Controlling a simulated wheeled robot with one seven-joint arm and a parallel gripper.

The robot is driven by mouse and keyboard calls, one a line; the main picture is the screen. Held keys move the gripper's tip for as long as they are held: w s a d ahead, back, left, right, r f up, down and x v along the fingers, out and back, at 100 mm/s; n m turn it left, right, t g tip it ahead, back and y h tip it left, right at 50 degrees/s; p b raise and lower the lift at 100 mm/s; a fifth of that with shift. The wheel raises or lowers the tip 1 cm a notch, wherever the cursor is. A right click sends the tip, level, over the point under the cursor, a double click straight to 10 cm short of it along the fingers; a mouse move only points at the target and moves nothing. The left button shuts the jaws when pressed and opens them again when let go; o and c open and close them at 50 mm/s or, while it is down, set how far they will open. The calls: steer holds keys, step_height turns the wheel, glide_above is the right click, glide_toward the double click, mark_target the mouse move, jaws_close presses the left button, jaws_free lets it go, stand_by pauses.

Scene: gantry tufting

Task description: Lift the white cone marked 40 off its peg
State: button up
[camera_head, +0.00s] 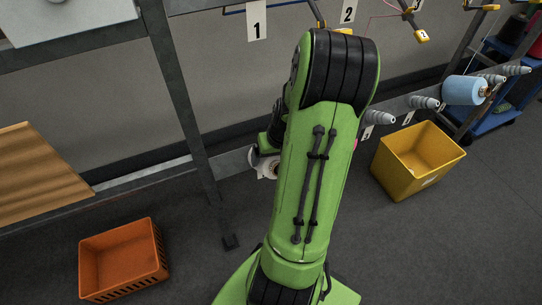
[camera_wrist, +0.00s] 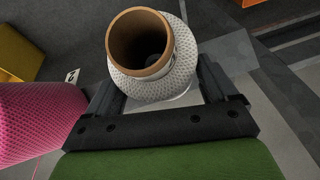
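The white cone (camera_wrist: 150,92), with a textured wound surface and a brown cardboard tube, fills the top middle of the wrist view. Its open tube end faces the camera, and something dark, perhaps the peg, shows inside. My gripper (camera_wrist: 160,100) has one finger on each side of this cone. I cannot tell whether the fingers press on it or stand slightly apart. In the head view the white cone (camera_head: 264,166) shows only partly, beside my arm, at the low rail. No number 40 is readable.
A pink cone (camera_wrist: 40,122) is close at the left of the wrist view. In the head view, an orange crate (camera_head: 124,258) and a yellow bin (camera_head: 418,158) stand on the floor. A light blue cone (camera_head: 462,90) and bare grey pegs (camera_head: 424,102) line the rail at right.

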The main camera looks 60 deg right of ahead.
steer(key=shift+c, duration=1.1)
steer(key=o, duration=0.5)
steer(key=c, duration=0.9)
steer(key=shift+o, duration=0.2)
steer(key=shift+s+a+r+p, duration=0.2)
steer(key=shift+s+r+p, duration=0.1)
steer(key=shift+s+r, duration=0.15)
steer(key=shift+s+a+r, duration=0.15)
steer(key=shift+s+r, duration=0.1)
steer(key=shift+r, duration=0.05)
steer(key=s+a+r+p, duration=0.4)
steer(key=s+r, duration=0.3)
steer(key=s, duration=0.2)
steer(key=shift+a, duration=0.7)
